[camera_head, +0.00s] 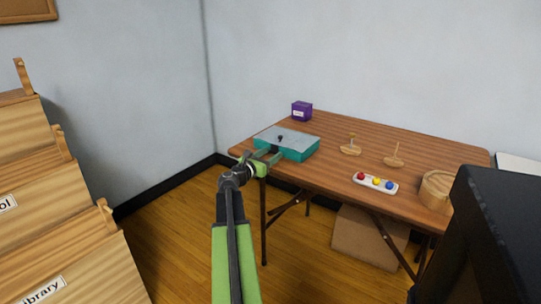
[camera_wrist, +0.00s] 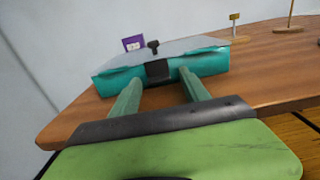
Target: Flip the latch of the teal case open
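The teal case (camera_head: 297,152) with a grey lid lies closed on the left end of the wooden table. In the wrist view the case (camera_wrist: 207,63) shows its front, with a black latch (camera_wrist: 158,71) at the middle of the front edge and a small black knob (camera_wrist: 153,46) on the lid. My gripper (camera_head: 268,155) is at the front of the case. In the wrist view the green fingers of my gripper (camera_wrist: 157,86) are spread apart, one on each side below the latch, with nothing between them. Whether they touch the case I cannot tell.
A purple box (camera_head: 302,111) stands behind the case. Two wooden stands (camera_head: 350,150), a white tray (camera_head: 364,187) with coloured balls and a round wooden container (camera_head: 436,188) are to the right. A cardboard box (camera_head: 365,238) is under the table (camera_head: 420,151). Wooden bins (camera_head: 62,225) stand at left.

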